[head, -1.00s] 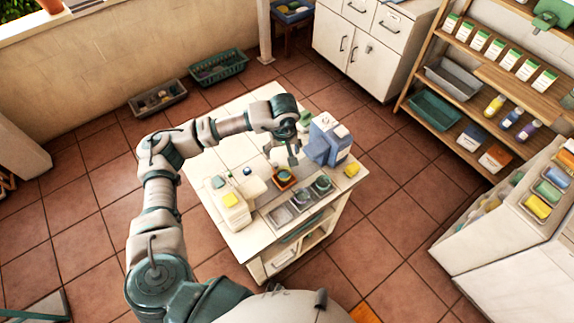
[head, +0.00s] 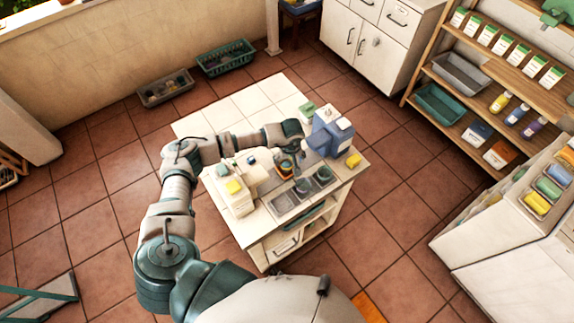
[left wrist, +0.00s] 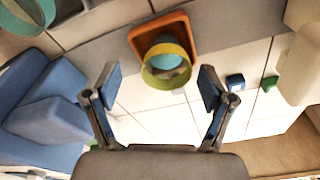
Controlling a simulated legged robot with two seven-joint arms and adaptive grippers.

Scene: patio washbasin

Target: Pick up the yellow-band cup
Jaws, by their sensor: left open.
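The yellow-band cup (left wrist: 166,66) has a teal inside and stands upright on a square orange dish (left wrist: 178,24), between and just beyond my left fingertips in the left wrist view. My left gripper (left wrist: 160,84) is open, one finger to each side of the cup and apart from it. In the head view the left gripper (head: 298,160) hangs over the worktop beside the orange dish (head: 284,172), and the arm partly hides the cup there. My right gripper is not in view.
A blue dispenser (head: 328,134) stands close right of the gripper. A white appliance (head: 236,198) stands to the left. A yellow block (head: 353,160) lies at the right edge.

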